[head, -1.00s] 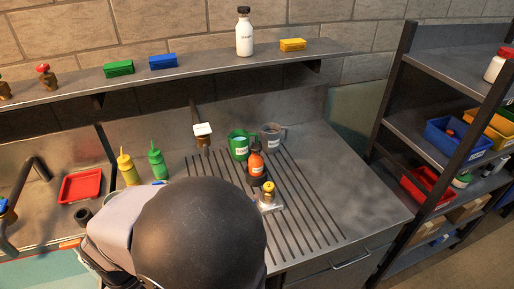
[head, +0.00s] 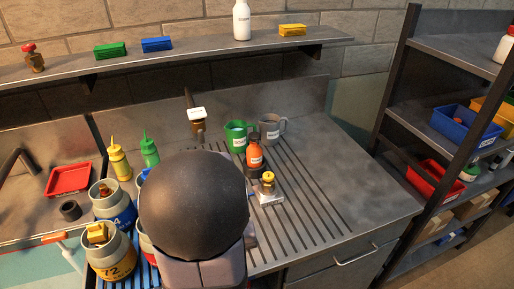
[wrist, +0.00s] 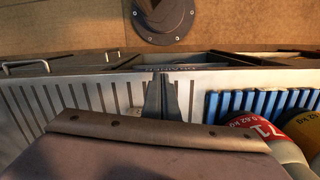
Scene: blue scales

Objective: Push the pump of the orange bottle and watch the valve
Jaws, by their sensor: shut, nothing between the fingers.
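My gripper (wrist: 162,80) shows in the wrist view as narrow grey fingers, shut and empty. The orange bottle and the valve cannot be made out in the wrist view.
A green mug (head: 236,137) and a grey mug (head: 270,129) stand behind the orange bottle. A brown bottle (head: 197,126) and yellow (head: 119,162) and green (head: 149,151) squeeze bottles are to the left. Gas canisters (head: 108,258) stand front left. The counter's right side is clear.

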